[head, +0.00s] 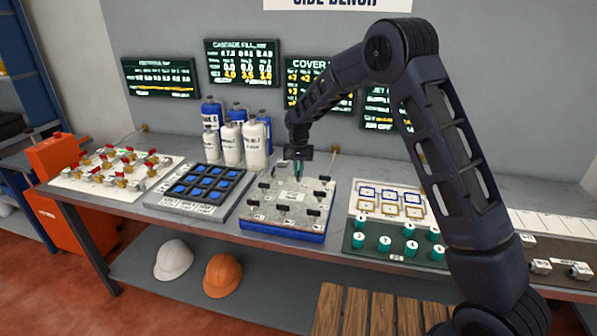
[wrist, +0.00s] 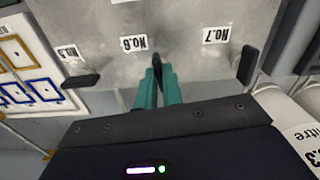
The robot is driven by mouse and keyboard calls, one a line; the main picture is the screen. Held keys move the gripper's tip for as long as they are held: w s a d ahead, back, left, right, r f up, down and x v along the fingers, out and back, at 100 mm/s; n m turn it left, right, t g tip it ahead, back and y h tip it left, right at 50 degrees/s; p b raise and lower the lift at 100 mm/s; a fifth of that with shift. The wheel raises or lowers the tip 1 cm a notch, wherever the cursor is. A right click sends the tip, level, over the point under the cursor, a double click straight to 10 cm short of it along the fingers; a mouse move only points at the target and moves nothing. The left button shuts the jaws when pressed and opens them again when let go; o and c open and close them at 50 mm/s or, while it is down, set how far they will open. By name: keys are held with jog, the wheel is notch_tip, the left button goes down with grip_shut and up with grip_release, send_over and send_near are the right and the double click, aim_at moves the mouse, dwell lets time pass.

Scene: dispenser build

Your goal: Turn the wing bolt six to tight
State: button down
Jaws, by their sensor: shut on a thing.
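The metal cover plate (head: 268,212) lies on a blue base at the middle of the bench, with several black wing bolts around its edge. In the wrist view wing bolt six (wrist: 157,60) stands near the upside-down "No.6" label (wrist: 133,43). My gripper (wrist: 158,78) has its teal fingers closed on this bolt from above, hiding most of it. In the head view my gripper (head: 298,172) is at the plate's back edge. How tight the bolt is cannot be seen.
Neighbouring wing bolts stand on both sides in the wrist view, one by "No.5" (wrist: 80,80) and one by "No.7" (wrist: 247,65). White bottles (head: 255,145) stand close behind left. A blue-button tray (head: 200,188) lies left, a board with teal knobs (head: 385,243) right.

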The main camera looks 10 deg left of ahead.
dwell(0.3)
jog(key=c, duration=1.5)
grip_release()
jog(key=shift+c, duration=0.2)
notch_tip(320, 180, up, 11)
jog(key=shift+f, duration=0.15)
